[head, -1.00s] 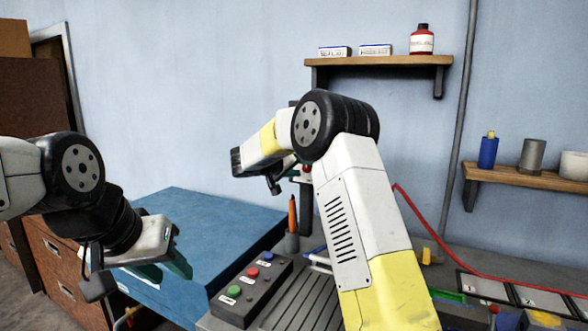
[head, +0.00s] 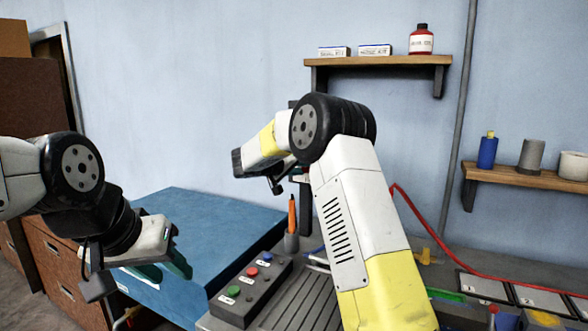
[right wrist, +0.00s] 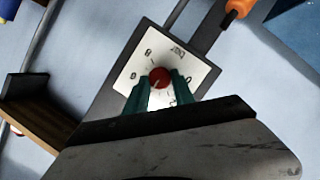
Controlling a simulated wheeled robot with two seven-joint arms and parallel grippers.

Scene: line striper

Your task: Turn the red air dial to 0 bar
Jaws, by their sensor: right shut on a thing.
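The red air dial (right wrist: 159,77) sits on a white scale plate (right wrist: 178,55) with dark printed marks, fixed to a grey panel. In the right wrist view my right gripper (right wrist: 160,84) has its green fingers on either side of the dial and is shut on it. A small pale mark shows on the dial's lower left, but I cannot read its value surely. In the head view the dial is mostly hidden by my right arm. My left gripper (head: 172,266) is empty, its green fingers apart, above the blue surface at left.
A control box (head: 250,290) with green, red and blue buttons stands in front, beside an orange-tipped tool (head: 292,215) in a holder. A red hose (head: 430,235) runs along the right. Wall shelves (head: 380,60) hold bottles and boxes.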

